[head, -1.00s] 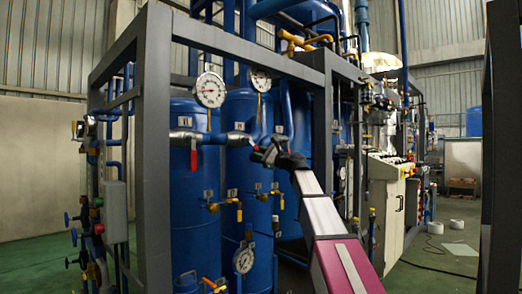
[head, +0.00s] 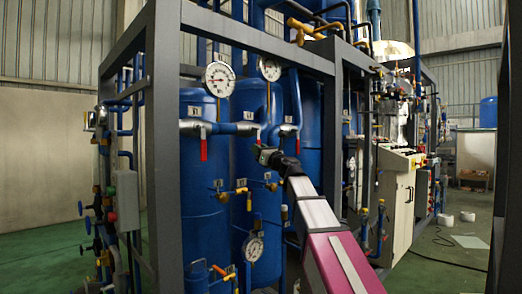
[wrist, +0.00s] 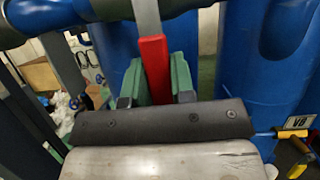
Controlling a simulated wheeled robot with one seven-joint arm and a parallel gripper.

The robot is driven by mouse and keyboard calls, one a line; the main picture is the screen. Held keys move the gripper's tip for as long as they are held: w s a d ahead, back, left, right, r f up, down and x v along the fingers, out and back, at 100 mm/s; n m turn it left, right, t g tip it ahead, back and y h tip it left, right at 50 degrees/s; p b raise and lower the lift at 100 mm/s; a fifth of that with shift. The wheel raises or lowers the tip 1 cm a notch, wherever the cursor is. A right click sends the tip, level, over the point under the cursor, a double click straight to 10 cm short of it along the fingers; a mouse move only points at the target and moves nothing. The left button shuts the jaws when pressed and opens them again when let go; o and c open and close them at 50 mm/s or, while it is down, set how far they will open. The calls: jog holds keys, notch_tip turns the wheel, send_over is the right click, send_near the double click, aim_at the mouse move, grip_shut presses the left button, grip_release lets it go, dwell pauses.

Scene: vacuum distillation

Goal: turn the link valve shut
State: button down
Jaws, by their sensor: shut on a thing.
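In the wrist view, a red-sleeved lever handle (wrist: 153,68) hangs down on a grey metal stem. The green fingers of my gripper (wrist: 158,82) are shut on it, one on each side. The lever's top end is cut off by the picture edge, and its lower tip is hidden by my gripper body. In the head view my gripper (head: 264,155) is in front of the middle blue tank, just below the horizontal pipe and right of the left valve. The held handle is mostly hidden there. Another red handle (head: 203,148) hangs straight down from the left valve.
Pressure gauges (head: 219,79) (head: 269,68) stand above the pipe. Blue tanks (head: 205,180) are close behind. A grey frame post (head: 163,150) stands left of my arm. Small yellow-handled valves (head: 243,190) lie below my gripper. Open floor (head: 430,262) shows at the right.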

jog(key=shift+s+a+m, duration=0.15)
jog(key=shift+s+m, duration=0.1)
jog(key=shift+m, duration=0.25)
jog(key=c, duration=1)
grip_release()
jog(key=shift+o, duration=0.2)
jog(key=v, duration=1)
jog(key=shift+s+f, duration=0.2)
jog(key=shift+s, duration=0.15)
